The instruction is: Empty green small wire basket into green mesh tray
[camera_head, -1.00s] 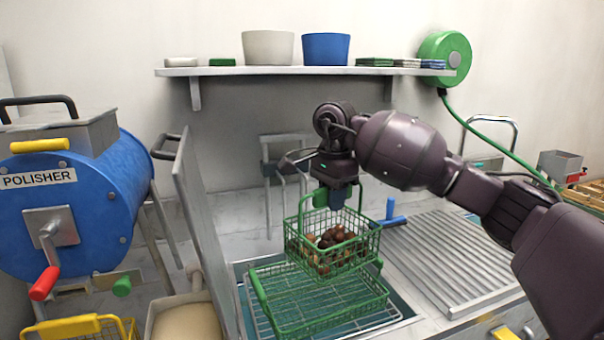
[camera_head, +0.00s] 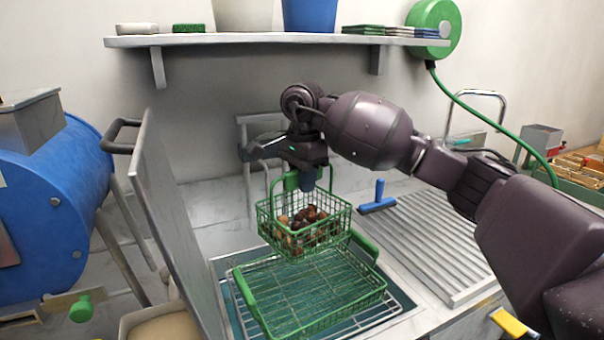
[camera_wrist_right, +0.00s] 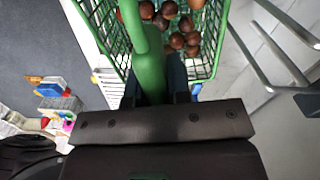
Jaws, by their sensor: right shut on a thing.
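The green small wire basket (camera_head: 335,222) holds several brown chestnuts (camera_head: 306,222). My right gripper (camera_head: 306,182) is shut on the basket's green handle, and the basket hangs roughly upright over the back part of the tray. In the right wrist view the handle (camera_wrist_right: 150,65) runs between the fingers (camera_wrist_right: 155,95), with chestnuts (camera_wrist_right: 175,25) in the basket (camera_wrist_right: 212,40) beyond. The green mesh tray (camera_head: 245,297) lies on a wire rack over the sink; no chestnuts show in its visible part. The basket hides part of its back edge. My left gripper is not in view.
A grey upright panel (camera_head: 172,215) stands close on the left, beside the blue polisher drum (camera_head: 60,190). A blue squeegee-like tool (camera_head: 378,198) lies by the ridged drainboard (camera_head: 440,240) on the right. A shelf (camera_head: 270,39) runs above.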

